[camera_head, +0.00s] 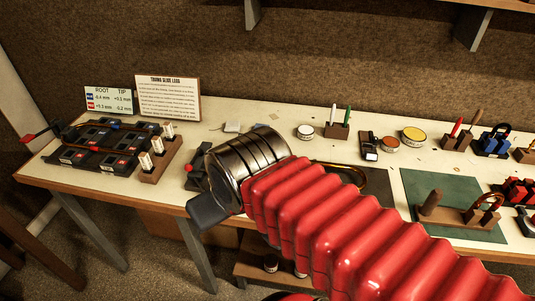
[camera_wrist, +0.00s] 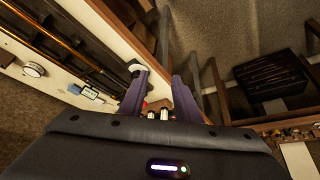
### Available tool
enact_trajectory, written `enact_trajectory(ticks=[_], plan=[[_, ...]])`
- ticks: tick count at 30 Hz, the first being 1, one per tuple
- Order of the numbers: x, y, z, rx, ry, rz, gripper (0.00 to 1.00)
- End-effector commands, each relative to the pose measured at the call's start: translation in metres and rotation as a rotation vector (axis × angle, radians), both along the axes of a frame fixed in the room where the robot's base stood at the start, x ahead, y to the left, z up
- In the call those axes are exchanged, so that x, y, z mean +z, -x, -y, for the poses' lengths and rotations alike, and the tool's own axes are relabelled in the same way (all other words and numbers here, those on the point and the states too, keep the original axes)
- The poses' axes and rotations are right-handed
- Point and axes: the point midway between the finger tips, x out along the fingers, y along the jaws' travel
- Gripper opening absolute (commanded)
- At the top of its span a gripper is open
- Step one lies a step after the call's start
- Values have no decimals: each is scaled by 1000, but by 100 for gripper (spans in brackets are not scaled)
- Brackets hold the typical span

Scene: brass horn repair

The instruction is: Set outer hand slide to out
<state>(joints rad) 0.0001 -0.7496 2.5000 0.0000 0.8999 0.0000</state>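Long brass tubes (camera_wrist: 62,45) run diagonally at the upper left of the wrist view, over a dark strip on the bench. They may be the hand slide; I cannot tell its setting. In the head view a brass bend (camera_head: 357,172) on a dark board shows partly behind my red arm, and the rest is hidden. My gripper (camera_wrist: 160,82) has its two dark fingers apart, with nothing held between them. In the head view it hangs near the bench's front edge, left of the brass bend, and only a dark end part shows.
A tray of dark blocks (camera_head: 100,145) and a small wooden rack (camera_head: 160,160) stand at the left. Two printed cards (camera_head: 168,98) stand behind. Tins (camera_head: 413,135), a green mat (camera_head: 422,190) and a wooden holder with a brass crook (camera_head: 465,214) are at the right.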

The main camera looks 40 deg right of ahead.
Motion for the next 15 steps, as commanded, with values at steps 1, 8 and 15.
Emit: enact_trajectory(ticks=[1, 8, 15], plan=[[0, 0, 0, 0, 0, 0, 30], [0, 0, 0, 0, 0, 0, 30], [3, -3, 3, -15, -4, -7, 30]])
